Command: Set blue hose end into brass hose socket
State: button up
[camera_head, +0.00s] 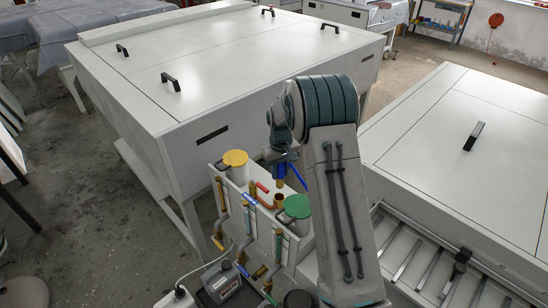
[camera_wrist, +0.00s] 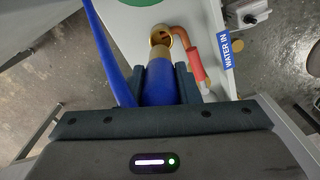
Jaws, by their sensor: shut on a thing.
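My gripper (camera_wrist: 163,72) is shut on the blue hose end (camera_wrist: 158,86), a blue sleeve with a brass tip. The blue hose (camera_wrist: 108,62) loops past the left of my fingers in the wrist view. The brass hose socket (camera_wrist: 160,34) is a round, open fitting just beyond the tip. In the head view the brass tip (camera_head: 281,183) points down above the socket (camera_head: 279,201), between the yellow and green lids. The tip overlaps the socket's near rim in the wrist view; I cannot tell whether they touch.
A copper pipe with a red sleeve (camera_wrist: 196,66) and a blue WATER IN label (camera_wrist: 226,50) are right of the socket. The yellow lid (camera_head: 235,158) and green lid (camera_head: 297,206) flank it. A large white cabinet (camera_head: 230,60) stands behind; another machine (camera_head: 470,130) is at right.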

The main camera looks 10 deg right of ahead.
aim_at(279, 185)
jog(key=shift+w+f, duration=0.25)
jog(key=shift+f, duration=0.2)
jog(key=shift+s+a, duration=0.15)
jog(key=shift+s, duration=0.15)
jog(key=shift+f, duration=0.3)
jog(key=shift+w+f+b, duration=0.1)
jog(key=shift+f+b, duration=0.75)
jog(key=shift+f, duration=0.65)
jog(key=shift+f+b, duration=0.25)
jog(key=shift+b, duration=0.25)
jog(key=shift+f, duration=0.1)
jog(key=shift+f+b, duration=0.65)
jog(key=shift+f, duration=0.05)
